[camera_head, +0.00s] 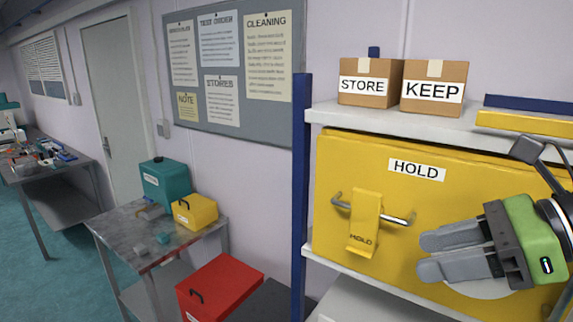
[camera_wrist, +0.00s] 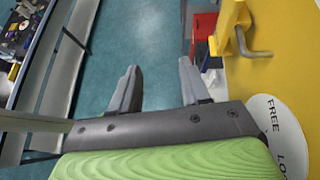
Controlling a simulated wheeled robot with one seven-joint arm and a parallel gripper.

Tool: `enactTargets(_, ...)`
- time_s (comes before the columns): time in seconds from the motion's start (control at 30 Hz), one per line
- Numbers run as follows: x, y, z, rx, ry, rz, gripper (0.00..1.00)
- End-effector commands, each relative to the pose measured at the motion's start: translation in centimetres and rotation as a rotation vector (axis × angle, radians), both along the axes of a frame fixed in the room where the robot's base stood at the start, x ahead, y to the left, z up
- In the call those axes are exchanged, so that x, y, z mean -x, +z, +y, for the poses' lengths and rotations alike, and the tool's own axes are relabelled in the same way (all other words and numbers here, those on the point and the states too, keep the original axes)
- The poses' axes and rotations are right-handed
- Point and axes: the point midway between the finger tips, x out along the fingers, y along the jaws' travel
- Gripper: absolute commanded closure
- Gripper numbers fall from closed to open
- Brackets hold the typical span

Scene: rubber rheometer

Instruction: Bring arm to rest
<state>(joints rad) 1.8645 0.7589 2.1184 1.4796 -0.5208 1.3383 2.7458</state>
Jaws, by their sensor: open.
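My gripper (camera_head: 428,256) is at the right of the head view, in front of the yellow HOLD panel (camera_head: 350,165). Its two grey fingers point left and stand apart with nothing between them. In the wrist view my gripper (camera_wrist: 158,85) also shows open and empty, with the teal floor beyond it. A yellow MOLD tag (camera_head: 364,222) hangs at the grey bar handle (camera_head: 402,220) on the panel, to the left of my fingers and apart from them. In the wrist view the handle (camera_wrist: 258,52) is at the upper right.
A white disc lettered FREE and LO (camera_wrist: 278,135) is close to my gripper's right side. STORE (camera_head: 368,82) and KEEP (camera_head: 434,88) boxes stand on the shelf above. A blue post (camera_head: 301,180) edges the rack. A red box (camera_head: 220,284) and a grey table (camera_head: 130,232) are left.

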Motion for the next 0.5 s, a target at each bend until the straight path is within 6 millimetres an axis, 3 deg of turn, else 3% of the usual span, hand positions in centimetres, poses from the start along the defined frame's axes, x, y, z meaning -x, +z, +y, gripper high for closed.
enactTargets(0.27,-4.2,-8.7,6.0,0.226,0.216,0.056,0.54)
enactTargets(0.37,-5.2,-13.9,8.9,0.365,0.349,0.073,0.54)
enactTargets(0.5,-4.2,-23.9,12.4,0.678,0.652,0.052,0.54)
